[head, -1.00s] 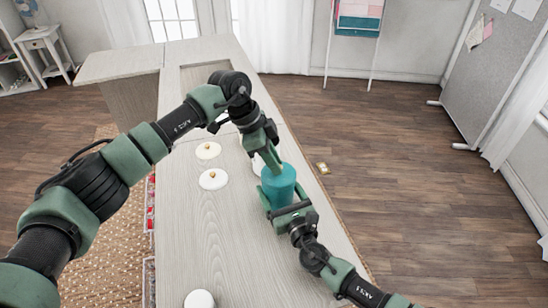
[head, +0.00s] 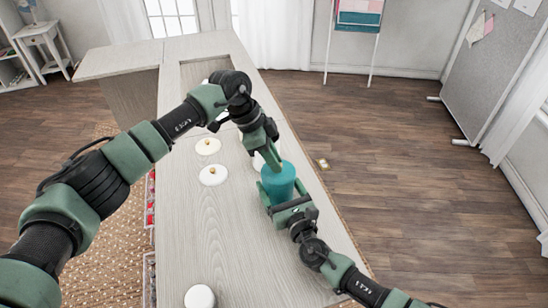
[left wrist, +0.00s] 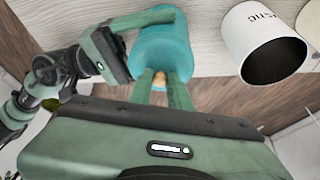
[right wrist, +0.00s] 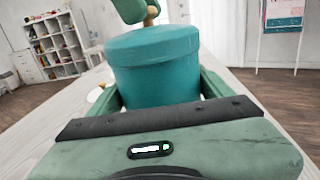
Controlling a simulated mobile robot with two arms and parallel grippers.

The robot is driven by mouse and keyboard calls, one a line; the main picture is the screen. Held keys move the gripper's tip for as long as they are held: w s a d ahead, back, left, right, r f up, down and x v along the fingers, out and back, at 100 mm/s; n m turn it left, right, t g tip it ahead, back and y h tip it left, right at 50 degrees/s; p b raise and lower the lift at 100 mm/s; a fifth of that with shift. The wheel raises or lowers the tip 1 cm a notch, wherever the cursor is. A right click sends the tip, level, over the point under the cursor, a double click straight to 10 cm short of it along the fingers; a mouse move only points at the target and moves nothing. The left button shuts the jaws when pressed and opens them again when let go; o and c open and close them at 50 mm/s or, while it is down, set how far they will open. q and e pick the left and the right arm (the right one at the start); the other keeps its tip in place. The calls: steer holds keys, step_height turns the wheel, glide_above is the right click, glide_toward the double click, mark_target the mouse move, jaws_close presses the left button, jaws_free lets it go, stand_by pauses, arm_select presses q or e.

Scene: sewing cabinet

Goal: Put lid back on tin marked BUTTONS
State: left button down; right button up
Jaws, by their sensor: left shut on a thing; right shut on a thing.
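A teal tin (head: 278,190) stands upright near the right edge of the counter; no BUTTONS marking shows. Its teal lid (right wrist: 152,44) sits on top, looking level with no clear gap in the right wrist view. My left gripper (head: 272,163) points down from above, its fingers shut on the lid's wooden knob (right wrist: 150,17). The knob also shows between the fingers in the left wrist view (left wrist: 160,78). My right gripper (head: 288,205) is shut around the tin's body from the near side, with a finger on each side of it (right wrist: 158,92).
An open white canister (left wrist: 268,45) with lettering ending in "STIC" stands beside the tin. Two cream lids with knobs (head: 213,175) (head: 208,146) lie on the counter (head: 205,235) to the left. A white round item (head: 199,297) is at the near edge.

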arm_select(q)
steer(key=shift+f, duration=0.2)
steer(key=c, duration=1.2)
jaws_free()
steer(key=shift+c, duration=0.2)
steer(key=shift+r, duration=0.1)
steer(key=v, duration=1.2)
arm_select(e)
steer(key=o, duration=2)
